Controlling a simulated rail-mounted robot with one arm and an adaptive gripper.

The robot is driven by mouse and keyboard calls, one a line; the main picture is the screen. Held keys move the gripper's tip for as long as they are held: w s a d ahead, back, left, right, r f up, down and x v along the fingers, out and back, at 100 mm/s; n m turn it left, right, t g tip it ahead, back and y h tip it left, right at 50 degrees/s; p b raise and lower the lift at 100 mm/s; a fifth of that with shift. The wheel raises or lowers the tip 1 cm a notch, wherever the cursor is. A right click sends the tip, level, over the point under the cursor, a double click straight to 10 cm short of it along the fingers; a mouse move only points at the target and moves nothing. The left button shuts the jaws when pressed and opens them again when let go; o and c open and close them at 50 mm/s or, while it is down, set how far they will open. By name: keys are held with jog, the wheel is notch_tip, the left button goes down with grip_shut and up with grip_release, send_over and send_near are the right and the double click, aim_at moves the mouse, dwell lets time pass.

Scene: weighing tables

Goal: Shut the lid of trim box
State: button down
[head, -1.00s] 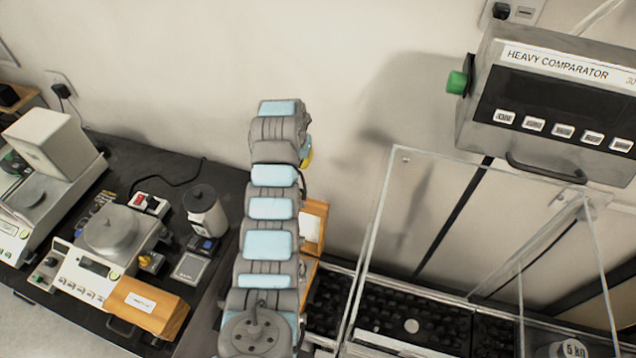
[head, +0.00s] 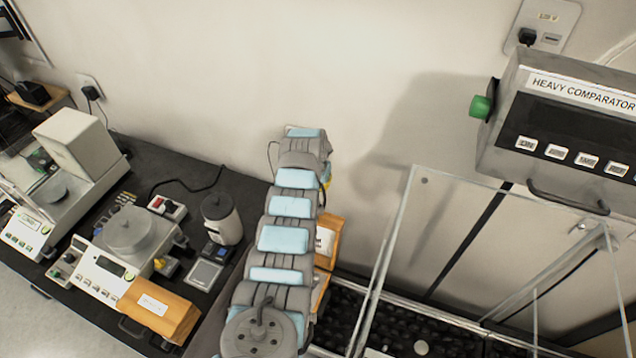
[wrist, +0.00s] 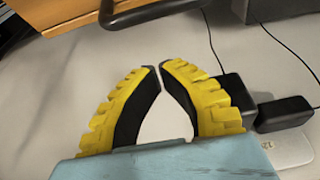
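Two wooden boxes are in the head view, and neither label is readable, so I cannot tell which is the trim box. One wooden box (head: 160,309) with a pale label sits at the front of the dark left table, looking closed. Another wooden piece with a white label (head: 329,232) stands partly hidden behind my arm; it may be a raised lid. In the wrist view my gripper (wrist: 155,68) has yellow fingers with black pads. Their tips are together with nothing between them, in front of the pale wall.
Balances (head: 125,235) and a grey-white canister (head: 221,217) stand on the left table. A heavy comparator display (head: 570,110) hangs at upper right above a clear-panelled enclosure (head: 408,200). Black plugs (wrist: 283,113) with cords show beside my gripper.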

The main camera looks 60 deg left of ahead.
jog(key=s+d+f+p, duration=0.1)
jog(key=f+p, duration=0.1)
jog(key=p, duration=0.2)
jog(key=shift+s+d, duration=0.1)
jog(key=shift+s, duration=0.1)
dwell(1.1)
jog(key=shift+s+d+r, duration=0.1)
jog(key=shift+s+d+r, duration=0.1)
jog(key=shift+s+d, duration=0.15)
jog(key=shift+s, duration=0.05)
jog(key=shift+s+r+p, duration=0.1)
jog(key=shift+r+p, duration=0.05)
jog(key=shift+p, duration=0.15)
dwell(0.4)
